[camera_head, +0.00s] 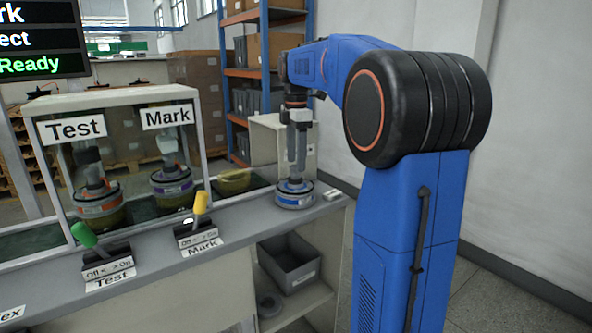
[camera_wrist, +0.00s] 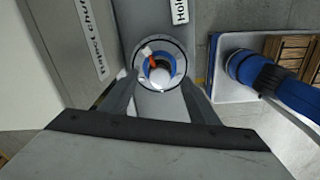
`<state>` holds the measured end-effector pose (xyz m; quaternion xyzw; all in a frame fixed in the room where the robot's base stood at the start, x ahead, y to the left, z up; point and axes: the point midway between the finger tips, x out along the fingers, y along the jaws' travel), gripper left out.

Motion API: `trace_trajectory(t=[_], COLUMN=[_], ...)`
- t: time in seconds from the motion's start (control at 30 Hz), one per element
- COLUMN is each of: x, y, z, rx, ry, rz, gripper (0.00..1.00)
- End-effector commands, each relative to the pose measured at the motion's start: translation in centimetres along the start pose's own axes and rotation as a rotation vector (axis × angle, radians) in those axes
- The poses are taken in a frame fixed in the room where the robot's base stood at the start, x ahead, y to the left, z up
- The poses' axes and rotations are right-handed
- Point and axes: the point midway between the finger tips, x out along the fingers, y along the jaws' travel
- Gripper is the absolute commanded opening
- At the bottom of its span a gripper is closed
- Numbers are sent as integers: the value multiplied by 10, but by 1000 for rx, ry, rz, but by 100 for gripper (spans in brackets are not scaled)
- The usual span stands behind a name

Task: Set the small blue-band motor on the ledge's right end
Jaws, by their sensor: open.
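The small blue-band motor (camera_head: 295,200) stands upright on the right end of the grey ledge (camera_head: 240,222). In the wrist view my gripper (camera_wrist: 159,82) is open, with one finger at each side of the motor's rim. I cannot tell whether the fingertips touch the motor or are slightly above it.
A glazed station left of the motor holds an orange-band motor (camera_head: 98,203) under "Test" and a purple-band motor (camera_head: 172,186) under "Mark". A green lever (camera_head: 84,234) and a yellow lever (camera_head: 200,203) stand on the ledge. A grey bin (camera_head: 290,265) sits on the shelf below.

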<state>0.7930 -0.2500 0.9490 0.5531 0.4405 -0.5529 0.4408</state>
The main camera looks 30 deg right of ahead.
Motion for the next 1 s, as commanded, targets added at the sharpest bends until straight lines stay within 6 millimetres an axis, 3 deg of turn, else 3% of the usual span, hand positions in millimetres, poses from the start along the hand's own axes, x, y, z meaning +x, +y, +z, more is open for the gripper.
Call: trace_trajectory(t=[0.2, 0.43, 0.77, 0.87, 1.0], x=[-40, -64, -67, -64, -52], y=[0, 0, -4, -18, -53], z=[0, 0, -3, -11, -32], rx=[0, 0, 13, 61, 193], ry=[0, 0, 0, -1, 3], rz=[2, 0, 4, 20, 61], gripper=[55, 55, 55, 55, 55])
